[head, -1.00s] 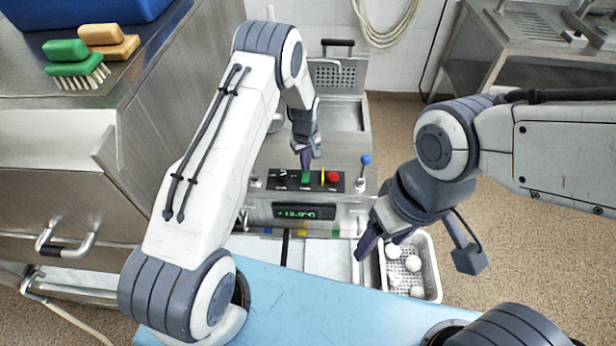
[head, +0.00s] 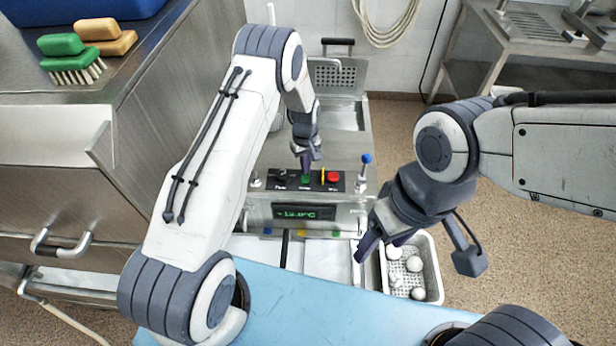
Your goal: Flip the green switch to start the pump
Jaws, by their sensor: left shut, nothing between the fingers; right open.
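The green switch (head: 305,180) sits on a black control panel (head: 318,187) on the front of a steel machine, between a black switch (head: 281,174) and a red button (head: 333,177). My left gripper (head: 306,170) is shut and empty, its tip pointing down at the green switch. The tip hides the switch's upper part, and I cannot tell whether they touch.
A perforated basket (head: 437,285) with several white balls stands right of the machine. A blue-knobbed lever (head: 366,160) rises right of the panel. A lit display (head: 303,212) is below it. Green and tan brushes (head: 62,45) lie on the left counter.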

